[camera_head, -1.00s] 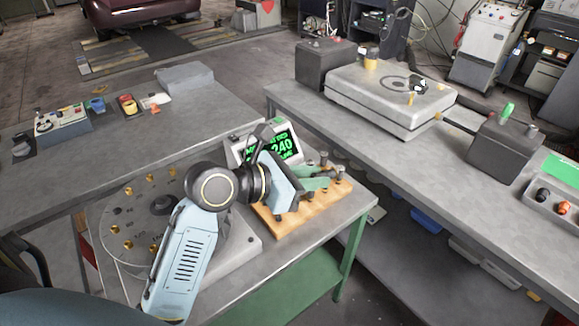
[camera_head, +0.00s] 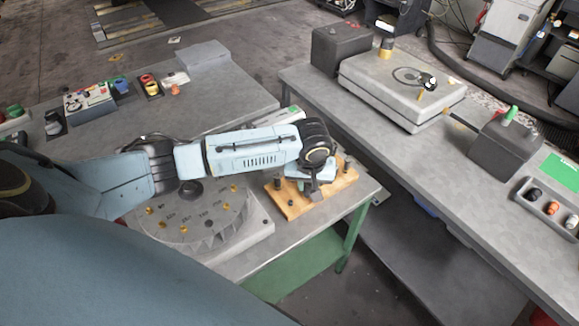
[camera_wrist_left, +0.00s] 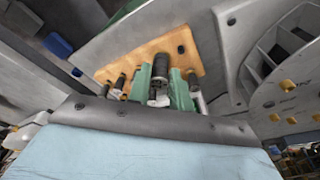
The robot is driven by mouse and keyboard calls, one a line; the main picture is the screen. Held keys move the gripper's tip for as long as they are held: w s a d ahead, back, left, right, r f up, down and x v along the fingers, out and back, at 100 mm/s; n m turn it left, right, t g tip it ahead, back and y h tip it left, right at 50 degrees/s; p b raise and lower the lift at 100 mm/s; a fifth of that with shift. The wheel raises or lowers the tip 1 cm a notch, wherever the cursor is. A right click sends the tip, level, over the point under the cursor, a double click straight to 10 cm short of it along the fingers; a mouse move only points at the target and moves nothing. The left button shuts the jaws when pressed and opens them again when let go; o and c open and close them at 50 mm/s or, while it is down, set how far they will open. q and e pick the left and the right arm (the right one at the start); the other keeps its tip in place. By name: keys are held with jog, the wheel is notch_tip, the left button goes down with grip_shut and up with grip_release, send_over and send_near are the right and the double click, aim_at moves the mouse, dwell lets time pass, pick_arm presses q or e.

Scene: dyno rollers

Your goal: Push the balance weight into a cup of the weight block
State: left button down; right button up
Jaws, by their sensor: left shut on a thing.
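The weight block (camera_head: 325,204) is an orange-tan wooden slab on the small grey table, with several dark and metal cylindrical weights standing on it. My left gripper (camera_head: 312,190) is over this block, and my forearm and wrist hide part of it. In the left wrist view, the green fingers (camera_wrist_left: 161,85) are shut on a grey cylindrical balance weight (camera_wrist_left: 160,68). The block (camera_wrist_left: 192,47) lies just beyond the fingers there, with a dark round cup (camera_wrist_left: 181,49) showing. Whether the weight touches the block I cannot tell. My right gripper is not in view.
A round grey dial with brass pieces (camera_head: 205,222) stands on the same table, left of the block. A second bench (camera_head: 440,165) at the right carries a grey slab device (camera_head: 400,90) and a dark box (camera_head: 505,140).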

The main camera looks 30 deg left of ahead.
pick_arm(q)
jog(key=a+m+t, duration=0.1)
jog(key=a+m, duration=0.1)
jog(key=a, duration=0.4)
jog(key=f+b, duration=0.7)
jog(key=shift+d+b, duration=0.2)
jog(key=shift+b, duration=0.15)
jog(key=shift+r, duration=0.1)
dwell(0.3)
jog(key=shift+r+p, duration=0.1)
jog(key=shift+p, duration=0.5)
jog(key=shift+f+m+p, duration=0.3)
jog(key=shift+p, duration=0.45)
dwell(0.6)
jog(key=shift+f+p, duration=0.25)
jog(key=shift+p, duration=0.05)
dwell(0.5)
jog(key=shift+f, duration=0.4)
